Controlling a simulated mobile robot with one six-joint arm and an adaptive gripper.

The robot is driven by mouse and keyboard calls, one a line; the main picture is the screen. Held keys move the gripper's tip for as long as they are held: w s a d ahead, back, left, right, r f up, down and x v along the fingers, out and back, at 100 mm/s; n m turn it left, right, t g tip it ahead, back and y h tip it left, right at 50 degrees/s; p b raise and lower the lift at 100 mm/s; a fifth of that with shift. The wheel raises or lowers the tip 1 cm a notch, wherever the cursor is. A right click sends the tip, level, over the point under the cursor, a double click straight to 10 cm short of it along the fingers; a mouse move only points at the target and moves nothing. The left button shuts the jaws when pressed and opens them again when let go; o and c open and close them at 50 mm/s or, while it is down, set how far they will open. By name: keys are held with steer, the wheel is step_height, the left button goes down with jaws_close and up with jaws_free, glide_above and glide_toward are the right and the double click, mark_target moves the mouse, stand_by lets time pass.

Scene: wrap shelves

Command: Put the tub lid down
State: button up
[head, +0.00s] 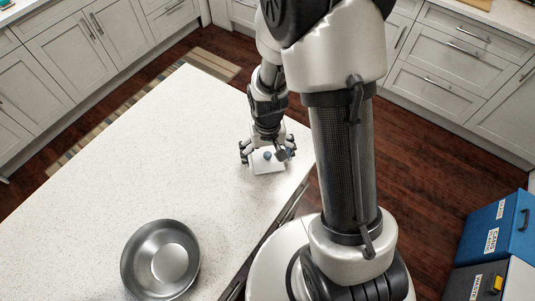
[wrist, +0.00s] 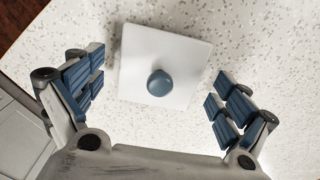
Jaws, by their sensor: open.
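The tub lid (wrist: 180,55) is a flat white square with a round blue knob (wrist: 160,83) in its middle. It lies on the white speckled counter as far as I can tell. In the head view the lid (head: 268,167) is near the counter's right end, partly hidden by my gripper. My gripper (head: 267,153) is pointed down over the lid with its jaws wide apart. In the wrist view the blue-padded fingers of my gripper (wrist: 157,98) stand on either side of the knob, clear of it and of the lid. Nothing is held.
A steel bowl (head: 160,262) stands on the counter (head: 95,185) at the front left. The counter's right edge is close to the lid. A blue bin (head: 495,228) and a grey bin (head: 490,283) stand at the lower right. The counter's middle is clear.

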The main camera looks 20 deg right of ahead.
step_height(320, 180, up, 12)
steer(key=p, duration=0.3)
step_height(320, 180, up, 12)
steer(key=t, duration=0.2)
glide_above(268, 154)
steer(key=s, duration=0.5)
steer(key=s+r+n+t, duration=0.1)
steer(key=s+r+t, duration=0.1)
steer(key=s+r, duration=0.5)
steer(key=s, duration=0.3)
steer(key=shift+r+n+t, duration=0.2)
steer(key=shift+n+t, duration=0.1)
steer(key=shift+n, duration=0.1)
